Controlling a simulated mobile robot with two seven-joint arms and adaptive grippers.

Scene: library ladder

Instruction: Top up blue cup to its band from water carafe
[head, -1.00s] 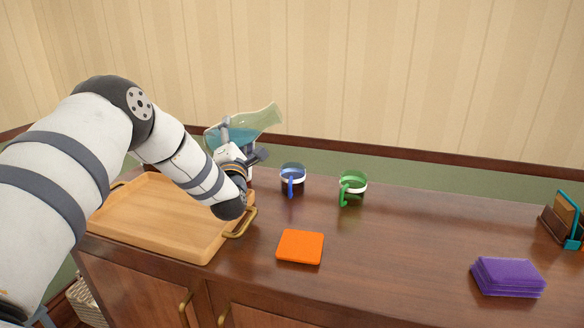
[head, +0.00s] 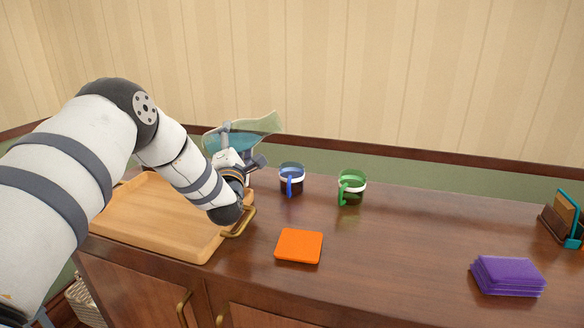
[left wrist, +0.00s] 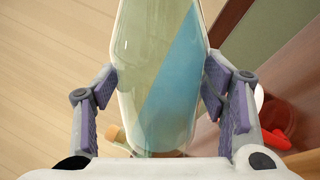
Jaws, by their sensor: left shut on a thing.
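The clear, greenish water carafe (head: 262,124) is tilted in the head view, with its mouth toward the right and blue water inside. My left gripper (head: 240,150) is shut on it; the left wrist view shows the carafe (left wrist: 160,70) between both finger pads. The blue cup (head: 291,180) stands upright on the cabinet top, right of and lower than the carafe's mouth. It has a white band and a blue handle toward me. I see no stream of water, and cannot tell the level in the cup. My right gripper is out of view.
A green cup (head: 352,186) stands right of the blue one. A wooden tray (head: 150,228) lies under my left arm, an orange coaster (head: 299,246) in front. Purple coasters (head: 508,277) and a card holder (head: 562,222) are right. The left wrist view shows a red object (left wrist: 278,122).

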